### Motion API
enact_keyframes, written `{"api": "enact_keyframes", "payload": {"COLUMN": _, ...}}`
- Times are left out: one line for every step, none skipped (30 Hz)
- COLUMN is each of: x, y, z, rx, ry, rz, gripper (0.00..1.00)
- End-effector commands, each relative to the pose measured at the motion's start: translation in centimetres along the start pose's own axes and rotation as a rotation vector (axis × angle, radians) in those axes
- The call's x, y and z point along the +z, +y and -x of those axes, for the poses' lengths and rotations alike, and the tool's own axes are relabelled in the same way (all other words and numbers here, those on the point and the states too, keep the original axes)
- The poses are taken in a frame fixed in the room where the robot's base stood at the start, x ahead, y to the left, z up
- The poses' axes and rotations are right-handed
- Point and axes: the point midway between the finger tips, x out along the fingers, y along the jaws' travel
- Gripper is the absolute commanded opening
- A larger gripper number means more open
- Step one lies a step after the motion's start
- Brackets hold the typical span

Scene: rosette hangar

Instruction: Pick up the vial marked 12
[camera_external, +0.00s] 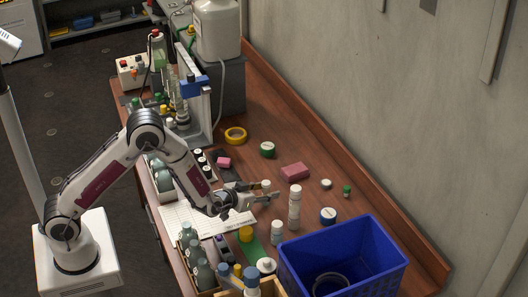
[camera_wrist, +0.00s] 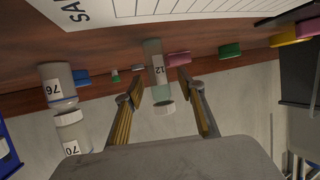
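The vial marked 12 (camera_wrist: 153,52) is pale green with a white label and a pale cap, and it shows upside down in the wrist view. It stands between the lines of my two fingers, with a gap on both sides. My gripper (camera_wrist: 159,82) is open, and I cannot tell how far the vial is beyond the fingertips. In the external view my gripper (camera_external: 268,191) is low over the table, left of a tall white vial (camera_external: 294,207). There the vial marked 12 is mostly hidden or too small to make out.
White vials marked 76 (camera_wrist: 57,85) and 70 (camera_wrist: 72,132) stand left in the wrist view. A pink block (camera_external: 294,171), green roll (camera_external: 267,149) and yellow roll (camera_external: 235,132) lie further back. A blue crate (camera_external: 376,272) stands at the front right.

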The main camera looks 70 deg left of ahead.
Motion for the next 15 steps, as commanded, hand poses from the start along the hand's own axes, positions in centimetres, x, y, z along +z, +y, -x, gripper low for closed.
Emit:
{"api": "enact_keyframes", "payload": {"x": 0.00, "y": 0.00, "z": -0.03, "rx": 0.000, "ry": 0.000, "rz": 0.000, "gripper": 0.39}}
{"api": "enact_keyframes", "payload": {"x": 0.00, "y": 0.00, "z": -0.02, "rx": 0.000, "ry": 0.000, "rz": 0.000, "gripper": 0.39}}
{"api": "enact_keyframes", "payload": {"x": 0.00, "y": 0.01, "z": -0.02, "rx": 0.000, "ry": 0.000, "rz": 0.000, "gripper": 0.39}}
{"api": "enact_keyframes", "payload": {"x": 0.00, "y": 0.01, "z": -0.01, "rx": 0.000, "ry": 0.000, "rz": 0.000, "gripper": 0.39}}
{"api": "enact_keyframes", "payload": {"x": 0.00, "y": 0.01, "z": -0.01, "rx": 0.000, "ry": 0.000, "rz": 0.000, "gripper": 0.39}}
{"api": "enact_keyframes", "payload": {"x": -0.01, "y": 0.01, "z": 0.00, "rx": 0.000, "ry": 0.000, "rz": 0.000, "gripper": 0.39}}
{"api": "enact_keyframes", "payload": {"x": -0.01, "y": 0.01, "z": 0.00, "rx": 0.000, "ry": 0.000, "rz": 0.000, "gripper": 0.39}}
{"api": "enact_keyframes", "payload": {"x": -0.01, "y": 0.01, "z": 0.00, "rx": 0.000, "ry": 0.000, "rz": 0.000, "gripper": 0.39}}
{"api": "enact_keyframes", "payload": {"x": -0.01, "y": 0.02, "z": 0.01, "rx": 0.000, "ry": 0.000, "rz": 0.000, "gripper": 0.39}}
{"api": "enact_keyframes", "payload": {"x": -0.01, "y": 0.01, "z": 0.01, "rx": 0.000, "ry": 0.000, "rz": 0.000, "gripper": 0.39}}
{"api": "enact_keyframes", "payload": {"x": -0.01, "y": 0.02, "z": 0.01, "rx": 0.000, "ry": 0.000, "rz": 0.000, "gripper": 0.39}}
{"api": "enact_keyframes", "payload": {"x": -0.01, "y": 0.02, "z": 0.01, "rx": 0.000, "ry": 0.000, "rz": 0.000, "gripper": 0.39}}
{"api": "enact_keyframes", "payload": {"x": -0.01, "y": 0.02, "z": 0.01, "rx": 0.000, "ry": 0.000, "rz": 0.000, "gripper": 0.39}}
{"api": "enact_keyframes", "payload": {"x": -0.01, "y": 0.02, "z": 0.02, "rx": 0.000, "ry": 0.000, "rz": 0.000, "gripper": 0.36}}
{"api": "enact_keyframes", "payload": {"x": -0.01, "y": 0.02, "z": 0.02, "rx": 0.000, "ry": 0.000, "rz": 0.000, "gripper": 0.26}}
